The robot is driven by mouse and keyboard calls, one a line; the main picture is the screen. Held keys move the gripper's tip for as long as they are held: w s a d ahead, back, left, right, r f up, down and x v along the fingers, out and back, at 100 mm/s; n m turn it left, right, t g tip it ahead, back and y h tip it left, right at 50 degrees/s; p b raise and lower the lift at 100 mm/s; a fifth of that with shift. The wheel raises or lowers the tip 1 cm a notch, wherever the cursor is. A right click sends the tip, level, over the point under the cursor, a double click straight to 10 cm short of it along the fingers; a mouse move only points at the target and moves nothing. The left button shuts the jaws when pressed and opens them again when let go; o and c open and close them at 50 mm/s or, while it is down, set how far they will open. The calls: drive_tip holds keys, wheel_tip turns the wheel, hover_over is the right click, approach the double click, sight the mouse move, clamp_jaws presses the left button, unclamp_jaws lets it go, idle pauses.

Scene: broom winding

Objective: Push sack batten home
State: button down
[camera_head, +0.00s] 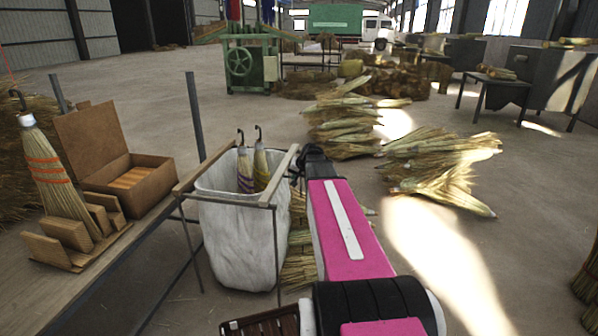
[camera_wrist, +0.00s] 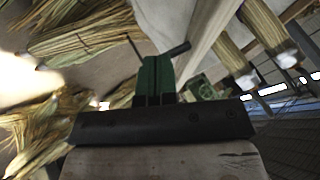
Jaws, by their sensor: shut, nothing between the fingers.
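A white sack (camera_head: 240,240) hangs in a thin metal stand left of my arm. Pale wooden battens lie along its top edges: a left batten (camera_head: 207,168) and a right batten (camera_head: 279,178). My dark gripper (camera_head: 310,153) is just right of the right batten's far end; the head view does not show whether they touch. In the wrist view my green fingers (camera_wrist: 156,68) are together with nothing between them. The white sack (camera_wrist: 172,20) and a pale batten-like edge (camera_wrist: 213,38) run close beside them. My arm hides part of the floor behind.
Two brooms (camera_head: 252,170) stand in the sack. A bench at left bears a broom (camera_head: 52,175), an open cardboard box (camera_head: 125,185) and wooden blocks. Straw bundles (camera_head: 345,120) lie behind and right. A green machine (camera_head: 250,62) stands farther back. Floor at right foreground is mostly clear.

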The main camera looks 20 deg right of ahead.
drive_tip(key=shift+w+a+f, duration=0.3)
drive_tip(key=shift+w+a, duration=0.4)
drive_tip(key=shift+a, duration=0.25)
drive_tip(key=shift+w+a+f, duration=0.25)
drive_tip(key=shift+w+a, duration=0.4)
drive_tip(key=shift+a, duration=0.3)
drive_tip(key=w+a, duration=0.8)
drive_tip(key=a, duration=0.6)
drive_tip(key=shift+w+a, duration=0.15)
